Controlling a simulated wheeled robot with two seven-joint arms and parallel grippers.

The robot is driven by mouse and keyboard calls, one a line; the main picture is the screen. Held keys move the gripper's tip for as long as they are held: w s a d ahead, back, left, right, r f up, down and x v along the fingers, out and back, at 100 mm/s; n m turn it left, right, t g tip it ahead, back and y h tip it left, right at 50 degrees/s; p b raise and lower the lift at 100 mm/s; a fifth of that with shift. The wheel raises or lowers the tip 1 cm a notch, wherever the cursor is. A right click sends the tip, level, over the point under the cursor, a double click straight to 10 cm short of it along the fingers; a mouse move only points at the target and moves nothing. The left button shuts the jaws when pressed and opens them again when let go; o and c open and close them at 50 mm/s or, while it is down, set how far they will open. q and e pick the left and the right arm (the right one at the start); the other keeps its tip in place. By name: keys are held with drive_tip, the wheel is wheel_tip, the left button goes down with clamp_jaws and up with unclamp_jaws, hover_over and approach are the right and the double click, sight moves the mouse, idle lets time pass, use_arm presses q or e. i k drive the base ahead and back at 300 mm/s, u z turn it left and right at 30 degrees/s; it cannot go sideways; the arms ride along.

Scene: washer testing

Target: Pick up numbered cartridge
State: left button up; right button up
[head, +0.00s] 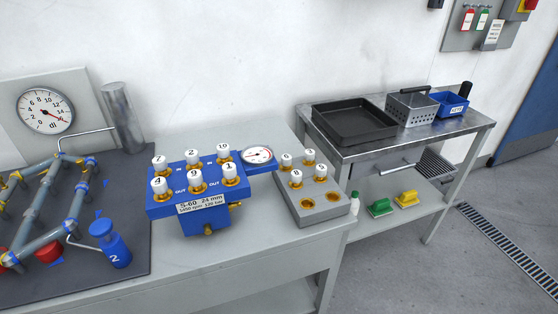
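Numbered cartridges with white caps and brass bases stand upright in a blue block. The back row holds cartridge 7 (159,162), cartridge 2 (191,157) and cartridge 10 (223,151). The front row holds cartridge 4 (159,186), cartridge 9 (195,178) and cartridge 1 (229,171). The blue block (207,222) carries a label reading S-60, 24 mm. A grey holder (322,212) to its right bears cartridge 8 (296,177) and several others whose numbers are hard to read. Two brass-lined holes at its front are empty. Neither of my grippers is in view.
A pipe rig (35,215) with a gauge (46,111) and a blue bottle marked 2 (115,248) stands at left. A steel cart (400,143) at right bears a black tray (353,140), a perforated basket (411,109) and a blue bin (449,105). The bench front is clear.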

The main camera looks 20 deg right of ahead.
sight(192, 156)
drive_tip(key=k, duration=0.5)
drive_tip(key=z, duration=1.15)
drive_tip(key=i, duration=0.65)
drive_tip(key=u, duration=0.7)
